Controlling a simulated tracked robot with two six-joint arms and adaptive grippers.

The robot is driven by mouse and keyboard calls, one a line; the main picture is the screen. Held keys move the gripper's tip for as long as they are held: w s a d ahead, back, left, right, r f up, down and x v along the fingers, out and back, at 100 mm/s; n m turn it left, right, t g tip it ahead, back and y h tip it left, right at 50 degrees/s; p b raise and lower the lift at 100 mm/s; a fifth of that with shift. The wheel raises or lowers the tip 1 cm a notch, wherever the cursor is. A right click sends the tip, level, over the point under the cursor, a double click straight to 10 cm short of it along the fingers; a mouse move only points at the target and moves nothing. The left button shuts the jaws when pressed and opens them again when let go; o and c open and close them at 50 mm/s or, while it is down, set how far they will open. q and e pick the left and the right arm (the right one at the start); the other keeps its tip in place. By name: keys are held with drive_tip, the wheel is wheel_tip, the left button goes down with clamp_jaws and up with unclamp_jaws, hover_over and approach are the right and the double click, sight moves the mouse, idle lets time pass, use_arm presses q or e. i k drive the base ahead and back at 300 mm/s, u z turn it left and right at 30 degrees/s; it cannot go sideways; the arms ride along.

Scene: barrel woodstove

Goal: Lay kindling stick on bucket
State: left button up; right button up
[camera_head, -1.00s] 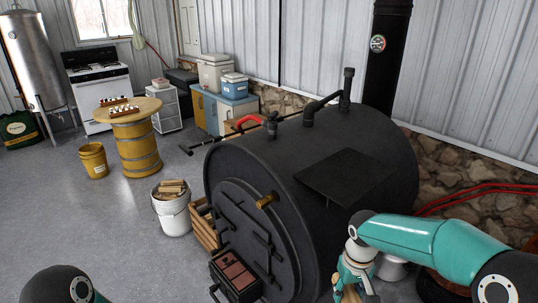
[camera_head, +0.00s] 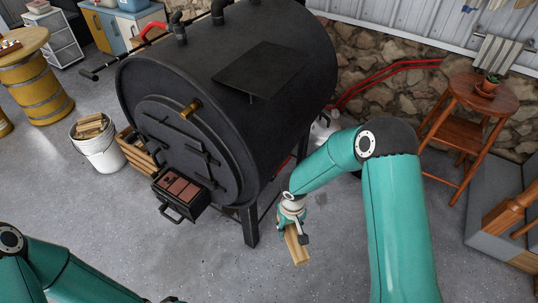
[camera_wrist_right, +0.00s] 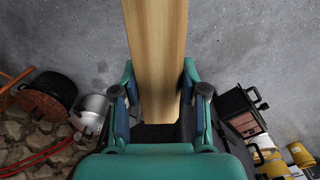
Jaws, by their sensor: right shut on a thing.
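My right gripper (camera_head: 293,228) is shut on a pale wooden kindling stick (camera_head: 297,247), which hangs down in front of the stove's right side. In the right wrist view the stick (camera_wrist_right: 157,50) runs up from between the two fingers (camera_wrist_right: 160,105) to the top edge. The white bucket (camera_head: 98,150) stands on the floor left of the stove, well apart from my right gripper. Several pieces of wood (camera_head: 91,127) lie in its top. Of my left arm, links show at the bottom left; only a dark bit at the bottom edge may be its gripper.
The black barrel stove (camera_head: 225,90) stands between bucket and right arm, with an open drawer (camera_head: 182,192) jutting forward. A wooden crate (camera_head: 136,148) sits beside the bucket. A stool (camera_head: 467,110) stands at the right. The floor in front is clear.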

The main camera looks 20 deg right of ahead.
sight(92, 132)
drive_tip(key=z, duration=0.05)
drive_tip(key=k, duration=0.65)
drive_tip(key=u, duration=0.4)
drive_tip(key=i, duration=0.95)
drive_tip(key=u, duration=1)
drive_tip(key=i, duration=1.2)
drive_tip(key=u, duration=0.45)
drive_tip(key=i, duration=2.35)
drive_tip(key=z, duration=0.75)
drive_tip(key=i, duration=1.05)
drive_tip(key=z, duration=1.05)
drive_tip(key=i, duration=0.7)
drive_tip(key=z, duration=0.35)
drive_tip(key=k, duration=0.35)
drive_tip(key=z, duration=0.1)
